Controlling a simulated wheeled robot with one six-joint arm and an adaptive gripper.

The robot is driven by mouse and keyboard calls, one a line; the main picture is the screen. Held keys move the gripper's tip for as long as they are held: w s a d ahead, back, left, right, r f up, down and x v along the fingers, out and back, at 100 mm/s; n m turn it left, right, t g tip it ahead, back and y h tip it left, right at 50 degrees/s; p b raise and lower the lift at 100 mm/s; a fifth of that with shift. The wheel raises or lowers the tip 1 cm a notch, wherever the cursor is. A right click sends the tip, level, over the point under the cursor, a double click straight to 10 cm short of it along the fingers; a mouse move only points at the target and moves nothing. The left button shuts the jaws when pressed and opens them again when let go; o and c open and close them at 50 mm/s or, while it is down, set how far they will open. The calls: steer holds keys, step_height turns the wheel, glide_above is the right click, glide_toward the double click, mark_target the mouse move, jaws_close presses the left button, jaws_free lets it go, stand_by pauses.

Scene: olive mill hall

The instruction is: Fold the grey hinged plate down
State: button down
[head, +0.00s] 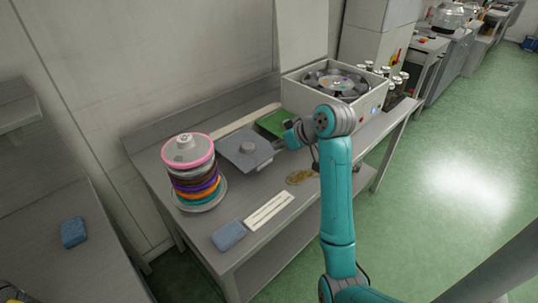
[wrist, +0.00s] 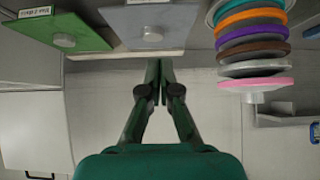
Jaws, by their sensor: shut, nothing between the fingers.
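The grey hinged plate (head: 238,155), with a round knob, lies low over the bench beside the stack of coloured discs (head: 192,175). It looks nearly flat; I cannot tell whether it rests fully down. It also shows at the top of the wrist view (wrist: 180,22), beside a green plate (wrist: 50,20) with its own knob and a small label. My gripper (head: 281,146) is at the right edge of the grey plate in the head view. In the wrist view my gripper (wrist: 159,66) is shut and empty, fingertips together; I cannot tell if it touches the plate.
The green plate (head: 272,124) lies behind my gripper. A white box with a round rotor (head: 293,92) stands at the bench's right. A blue sponge (head: 229,235) and a pale strip panel (head: 269,211) lie at the front. The green floor to the right is clear.

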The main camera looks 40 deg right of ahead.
glide_above(264, 182)
step_height(264, 182, down, 7)
step_height(264, 182, down, 2)
steer(key=shift+s+f, duration=0.1)
steer(key=shift+f, duration=0.85)
steer(key=shift+a+f+t, duration=0.1)
steer(key=shift+f+t, duration=0.5)
steer(key=shift+f, duration=1.3)
steer(key=shift+f+t, duration=0.6)
steer(key=shift+f, duration=1.25)
